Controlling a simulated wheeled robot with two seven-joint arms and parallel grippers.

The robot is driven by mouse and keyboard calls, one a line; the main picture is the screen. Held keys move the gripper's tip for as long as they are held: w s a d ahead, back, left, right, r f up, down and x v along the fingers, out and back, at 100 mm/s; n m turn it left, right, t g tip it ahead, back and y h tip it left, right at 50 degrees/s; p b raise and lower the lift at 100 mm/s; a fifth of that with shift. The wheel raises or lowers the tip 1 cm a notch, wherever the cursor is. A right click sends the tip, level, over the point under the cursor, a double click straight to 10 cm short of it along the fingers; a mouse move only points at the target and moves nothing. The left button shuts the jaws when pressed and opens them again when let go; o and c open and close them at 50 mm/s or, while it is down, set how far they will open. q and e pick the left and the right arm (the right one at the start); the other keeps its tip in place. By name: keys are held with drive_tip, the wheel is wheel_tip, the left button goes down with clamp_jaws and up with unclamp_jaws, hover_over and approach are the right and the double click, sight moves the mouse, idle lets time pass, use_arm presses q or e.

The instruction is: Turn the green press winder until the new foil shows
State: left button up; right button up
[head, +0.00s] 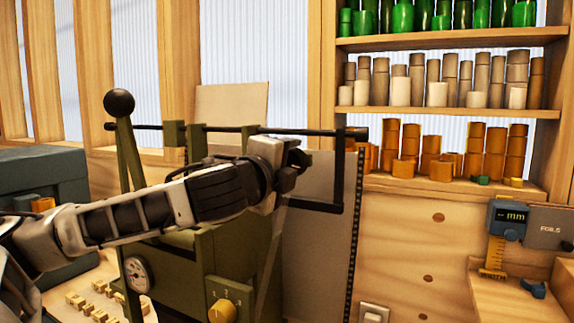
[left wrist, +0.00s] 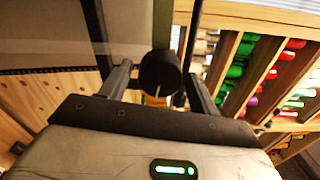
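The green press (head: 190,270) stands in the middle of the head view, with a dial and a yellow knob on its front. A black rod runs across its top, and a black crank (head: 340,180) hangs at its right end, its lower bar pointing left. My left gripper (head: 298,162) is just left of the crank, seen partly from behind. In the left wrist view its two fingers (left wrist: 160,88) are apart, with a round black knob (left wrist: 160,72) between or beyond them. Gaps show on both sides of the knob. My right gripper is not in view.
A shelf (head: 450,115) with green, grey and orange rolls stands at the right. A grey-blue gauge (head: 507,218) marked mm is at the far right. A ball-topped lever (head: 119,103) rises left of the press. A pale panel (head: 320,235) stands behind the crank.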

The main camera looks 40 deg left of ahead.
use_arm(q)
drive_tip(key=shift+o, duration=0.2)
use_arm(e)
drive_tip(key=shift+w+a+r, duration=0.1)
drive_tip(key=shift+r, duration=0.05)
use_arm(q)
drive_tip(key=b+v, duration=1.1)
drive_tip(key=v, duration=0.5)
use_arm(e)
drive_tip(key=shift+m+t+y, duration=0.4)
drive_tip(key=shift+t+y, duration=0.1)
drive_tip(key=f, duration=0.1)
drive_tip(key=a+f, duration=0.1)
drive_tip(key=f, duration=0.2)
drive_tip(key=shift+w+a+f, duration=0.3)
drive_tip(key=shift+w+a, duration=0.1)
use_arm(q)
drive_tip(key=shift+a, duration=0.1)
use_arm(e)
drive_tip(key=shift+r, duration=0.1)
